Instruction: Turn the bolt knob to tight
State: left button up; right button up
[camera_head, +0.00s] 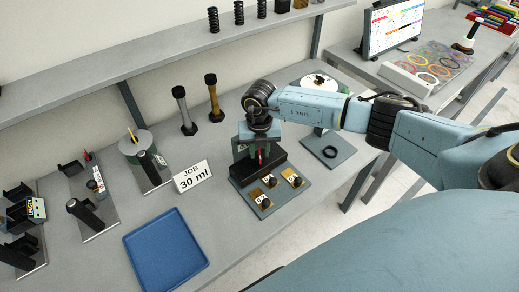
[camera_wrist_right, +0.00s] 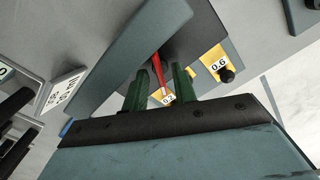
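My right gripper (camera_head: 258,152) is over the dark fixture (camera_head: 247,171) on the bench, its arm coming in from the right. In the right wrist view its two green fingers (camera_wrist_right: 160,80) stand apart. A slim red part (camera_wrist_right: 157,68) shows between and just beyond them, with visible gaps at its sides. I cannot tell for sure whether this red part is the bolt knob. It also shows as a small red mark in the head view (camera_head: 258,157). The gripper and wrist hide much of the fixture's top. My left gripper is out of view.
Several yellow plates with dark knobs (camera_head: 292,178) lie in front of the fixture; one is labelled 0.6 (camera_wrist_right: 214,60). A JOB 30 ml sign (camera_head: 193,176) and a blue tray (camera_head: 165,253) are to the left. A black ring (camera_head: 330,152) lies to the right.

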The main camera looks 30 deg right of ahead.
aim_at(259, 152)
notch_tip(259, 152, up, 13)
jog(key=b, duration=0.1)
jog(key=shift+r, duration=0.2)
dwell(0.5)
